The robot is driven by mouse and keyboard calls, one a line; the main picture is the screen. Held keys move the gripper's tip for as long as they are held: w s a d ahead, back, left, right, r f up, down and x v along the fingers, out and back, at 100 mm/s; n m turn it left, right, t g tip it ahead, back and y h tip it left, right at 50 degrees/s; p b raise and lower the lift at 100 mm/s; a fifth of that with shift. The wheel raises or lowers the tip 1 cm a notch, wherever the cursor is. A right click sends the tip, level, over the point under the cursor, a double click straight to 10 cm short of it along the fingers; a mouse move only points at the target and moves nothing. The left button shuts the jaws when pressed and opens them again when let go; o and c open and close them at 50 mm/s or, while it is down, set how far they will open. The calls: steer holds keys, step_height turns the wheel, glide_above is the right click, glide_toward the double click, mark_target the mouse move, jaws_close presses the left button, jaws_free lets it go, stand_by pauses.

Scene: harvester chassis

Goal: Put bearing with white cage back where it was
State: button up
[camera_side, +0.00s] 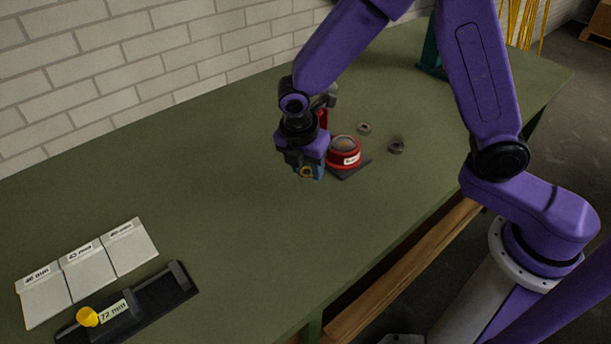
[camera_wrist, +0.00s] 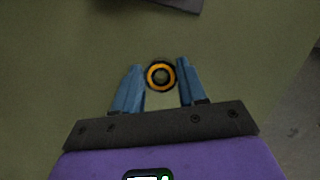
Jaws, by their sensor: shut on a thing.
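My gripper (camera_side: 306,174) points down over the green bench, left of the red round device. In the wrist view my gripper (camera_wrist: 161,72) has its two blue fingers on either side of a ring-shaped bearing (camera_wrist: 161,76) and is shut on it. This bearing has a dark outer ring and an orange-yellow band inside. I cannot make out a white cage on any ring.
The red device (camera_side: 345,159) sits on a dark base close to my gripper. Three pale labelled trays (camera_side: 80,275) lie at the left. A black gauge marked 72 mm (camera_side: 150,304), with a yellow knob (camera_side: 87,317), is in front of them. The bench middle (camera_side: 220,200) is clear.

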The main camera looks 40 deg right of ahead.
mark_target(305, 173)
steer(key=shift+a+x, duration=0.2)
steer(key=shift+x, duration=0.65)
steer(key=shift+a+x, duration=0.2)
steer(key=shift+x, duration=0.65)
steer(key=shift+f, duration=0.2)
steer(key=o, duration=1.1)
steer(key=v, duration=1.2)
steer(key=shift+a+r, duration=0.1)
steer(key=shift+r, duration=0.05)
steer(key=shift+s, duration=0.1)
steer(key=s+d+m+y, duration=0.1)
steer(key=s+d+m, duration=0.2)
steer(key=s, duration=0.5)
steer(key=s+d+r+m+y, duration=0.1)
steer(key=s+d+m, duration=0.2)
steer(key=s+d, duration=0.3)
steer(key=s+d+m+y, duration=0.1)
steer(key=s+d+m, duration=0.2)
steer(key=s, duration=0.7)
steer(key=shift+s+d+r+m+g, duration=0.1)
steer(key=shift+d+r+m+g, duration=0.1)
steer(key=shift+d, duration=0.4)
steer(key=shift+s+d+r+m+g, duration=0.1)
steer(key=shift+d+r+m+g, duration=0.1)
steer(key=shift+d, duration=0.4)
